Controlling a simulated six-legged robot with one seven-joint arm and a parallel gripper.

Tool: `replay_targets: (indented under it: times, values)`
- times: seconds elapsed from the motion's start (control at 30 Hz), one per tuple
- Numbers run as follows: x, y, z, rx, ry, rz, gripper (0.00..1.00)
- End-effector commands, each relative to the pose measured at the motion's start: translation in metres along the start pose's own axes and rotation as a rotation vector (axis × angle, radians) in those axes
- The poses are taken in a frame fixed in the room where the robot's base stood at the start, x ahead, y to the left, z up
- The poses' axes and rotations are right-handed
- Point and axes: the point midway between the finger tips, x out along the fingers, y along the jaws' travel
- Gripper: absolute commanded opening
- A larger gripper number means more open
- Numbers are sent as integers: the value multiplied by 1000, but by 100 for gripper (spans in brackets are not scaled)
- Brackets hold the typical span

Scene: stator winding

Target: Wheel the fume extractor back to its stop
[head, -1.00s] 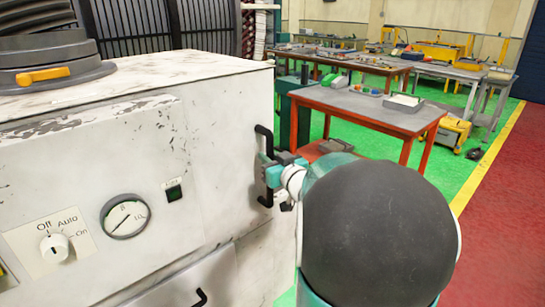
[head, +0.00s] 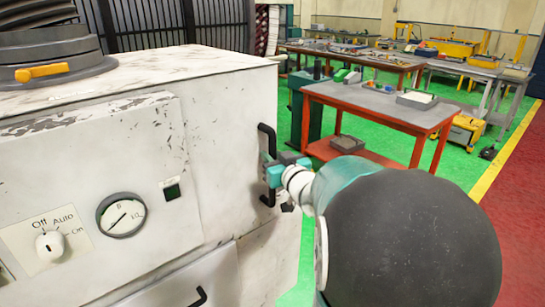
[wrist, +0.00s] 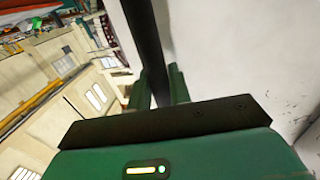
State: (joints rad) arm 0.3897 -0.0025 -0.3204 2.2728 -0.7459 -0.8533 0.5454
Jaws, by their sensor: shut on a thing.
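The fume extractor (head: 90,180) is a worn white cabinet filling the left of the head view. It has a dial gauge, a rotary switch and a hose collar with a yellow lever on top. A black vertical handle (head: 266,140) is fixed near its right edge. My gripper (head: 270,172) is shut on this handle. In the wrist view the green fingers of my gripper (wrist: 160,88) sit on both sides of the dark handle bar (wrist: 144,35), with the white cabinet wall to the right. No stop can be made out, and the wheels are out of view.
A red-framed workbench (head: 375,105) stands beyond the extractor, with a grey tray and small parts on it. More benches stand behind. Green floor (head: 465,165) lies between, with a yellow line (head: 505,150) and red floor at right. A dark slatted panel (head: 170,25) is behind the cabinet.

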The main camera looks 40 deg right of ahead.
Motion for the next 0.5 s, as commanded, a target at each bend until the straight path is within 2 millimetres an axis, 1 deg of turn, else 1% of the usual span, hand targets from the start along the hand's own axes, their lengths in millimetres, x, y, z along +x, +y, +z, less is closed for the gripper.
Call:
replay_targets:
  times: [0.03,0.2,0.23,0.3,0.5]
  values:
    - [1,-7,1,0,0,-14,0]
    - [0,-8,1,0,0,-17,0]
    - [0,-9,1,0,0,-17,26]
    - [0,-8,1,0,0,-16,39]
    - [0,-7,0,0,0,-10,39]
